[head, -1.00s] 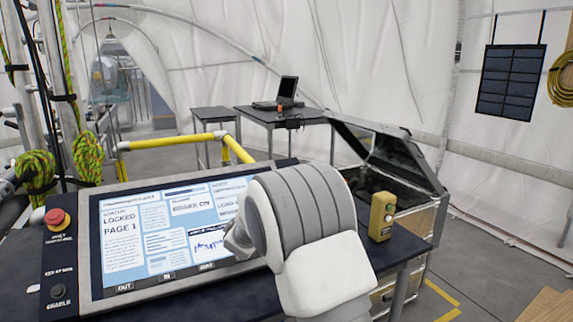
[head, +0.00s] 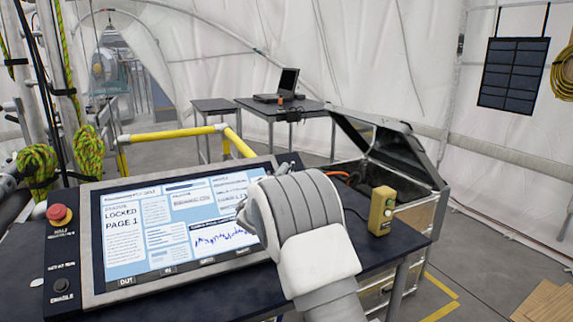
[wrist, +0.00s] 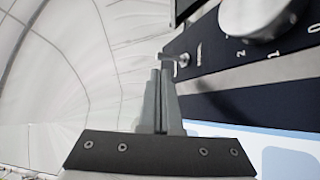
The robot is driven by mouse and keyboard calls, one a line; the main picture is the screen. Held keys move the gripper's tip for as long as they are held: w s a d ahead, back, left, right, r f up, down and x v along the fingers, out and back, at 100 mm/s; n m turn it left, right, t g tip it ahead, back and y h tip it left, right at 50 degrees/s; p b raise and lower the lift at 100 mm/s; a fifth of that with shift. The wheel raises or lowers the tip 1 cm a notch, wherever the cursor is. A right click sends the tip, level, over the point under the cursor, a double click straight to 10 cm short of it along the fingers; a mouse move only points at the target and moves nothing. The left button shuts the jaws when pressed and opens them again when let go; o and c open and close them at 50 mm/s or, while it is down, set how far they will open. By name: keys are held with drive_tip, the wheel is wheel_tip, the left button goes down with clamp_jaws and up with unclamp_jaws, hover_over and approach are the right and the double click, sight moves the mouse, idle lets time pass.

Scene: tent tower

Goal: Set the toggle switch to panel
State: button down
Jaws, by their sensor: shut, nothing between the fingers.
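The toggle switch (wrist: 180,61) is a small metal lever on a dark panel strip in the wrist view. My gripper (wrist: 160,75) is shut and empty, its fingertips just beside the lever at its lower left. I cannot tell whether they touch it. The lettering by the switch is too small to read, so its setting is unclear. In the head view my arm covers the right part of the console (head: 87,250), and the fingers and switch cannot be made out there.
A large pale round knob (wrist: 257,15) with number marks sits close to the right of the switch. The console's screen (head: 165,240) reads LOCKED, PAGE 1. A red stop button (head: 60,214) is at the left. A yellow box (head: 382,211) stands right of my arm.

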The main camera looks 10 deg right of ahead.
sight(293, 167)
drive_tip(key=shift+x, duration=1.8)
drive_tip(key=shift+a+f+b, duration=0.1)
drive_tip(key=shift+f+b, duration=0.05)
drive_tip(key=shift+b, duration=0.45)
drive_tip(key=shift+s, duration=0.1)
drive_tip(key=shift+t+b, duration=0.3)
drive_tip(key=shift+b, duration=0.05)
